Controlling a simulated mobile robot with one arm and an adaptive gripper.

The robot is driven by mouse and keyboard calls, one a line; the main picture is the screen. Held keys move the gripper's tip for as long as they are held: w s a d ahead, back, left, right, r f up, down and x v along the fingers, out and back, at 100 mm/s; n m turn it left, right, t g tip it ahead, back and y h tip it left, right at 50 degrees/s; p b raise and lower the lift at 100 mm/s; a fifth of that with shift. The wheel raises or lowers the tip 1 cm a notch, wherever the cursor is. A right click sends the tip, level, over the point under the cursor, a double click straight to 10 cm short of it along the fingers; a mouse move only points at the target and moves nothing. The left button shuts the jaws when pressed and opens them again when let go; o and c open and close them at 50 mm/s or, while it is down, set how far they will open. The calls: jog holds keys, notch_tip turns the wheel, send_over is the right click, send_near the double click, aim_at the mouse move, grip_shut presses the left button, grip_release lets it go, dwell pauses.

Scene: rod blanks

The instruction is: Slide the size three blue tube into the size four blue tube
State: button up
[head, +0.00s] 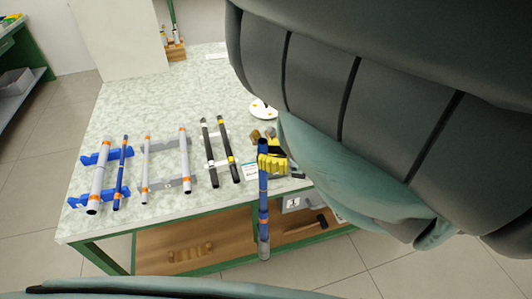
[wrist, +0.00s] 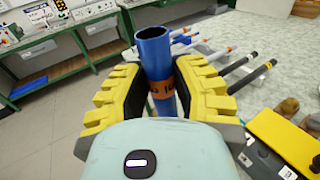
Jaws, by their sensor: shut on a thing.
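My gripper (head: 272,163) is shut on a blue tube (head: 263,190) in front of the table's front edge. The tube hangs upright, with orange bands and a grey section at its lower end; I cannot tell whether that is a separate piece. In the wrist view the blue tube (wrist: 154,55) stands between the yellow fingers (wrist: 160,95), its open end up and an orange marked band at the fingers; the marking is not clearly readable. A thinner blue tube (head: 121,175) with orange bands lies on the blue rack (head: 83,200), left on the table. No sizes are readable.
A white tube (head: 99,178) shares the blue rack. Two pale tubes lie on a grey rack (head: 168,183), and two black tubes (head: 222,150) lie right of them. Brown pieces and a white disc (head: 262,108) are near my gripper. Wood blocks (head: 190,252) are on the lower shelf.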

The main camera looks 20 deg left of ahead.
aim_at(266, 180)
jog(key=shift+f+b, duration=5.8)
jog(key=shift+f, duration=0.15)
jog(key=o, duration=0.9)
jog(key=shift+r, duration=0.1)
jog(key=shift+w+r, duration=0.15)
jog(key=shift+r, duration=1.15)
notch_tip(266, 180, up, 7)
jog(key=shift+r, duration=0.1)
jog(key=shift+d, duration=0.1)
